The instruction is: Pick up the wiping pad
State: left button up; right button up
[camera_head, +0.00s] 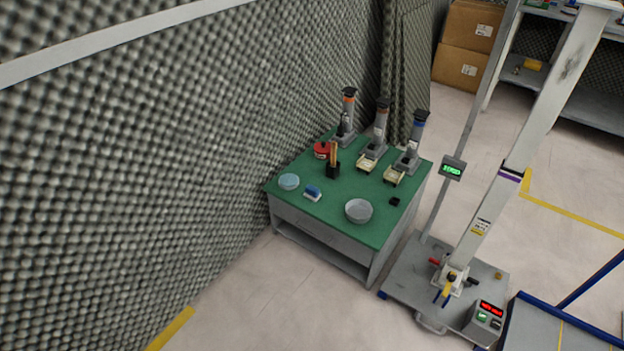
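A small block with a blue top and white lower part (312,193), which looks like the wiping pad, lies on the green top of the table (335,211) near its front left edge. A light blue round piece (289,181) lies just left of it; I cannot tell for sure which of the two is the pad. Nothing covers either one. Neither of my grippers shows in this view.
On the table are a grey round dish (358,211), a red container (322,150), a dark holder (333,170) and three upright devices (376,135). A foam wall (150,160) borders the left. A tall test stand (490,200) stands right. Floor in front is clear.

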aim_at(313, 193)
jog(key=u, duration=0.4)
jog(key=i, duration=2)
jog(key=z, duration=0.45)
